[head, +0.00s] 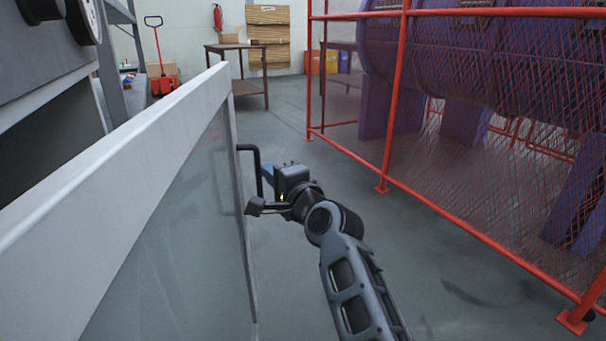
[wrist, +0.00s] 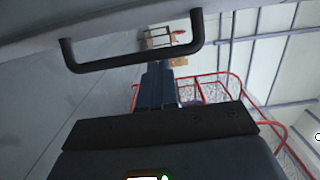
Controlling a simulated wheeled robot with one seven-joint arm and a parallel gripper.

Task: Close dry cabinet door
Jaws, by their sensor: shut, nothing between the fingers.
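The cabinet door (head: 160,130), a pale frame around a glass pane, stands open and fills the left of the head view. Its black bar handle (head: 258,165) is on the side facing my arm. My gripper (head: 267,180) is shut and empty, close beside the handle. In the wrist view the handle (wrist: 130,56) crosses the upper left, and the shut fingers (wrist: 158,75) point toward its bar. I cannot tell whether they touch it. The cabinet's interior is not clearly visible.
A red mesh fence (head: 395,90) around a purple machine (head: 390,110) runs along the right. Grey floor (head: 310,165) lies clear between door and fence.

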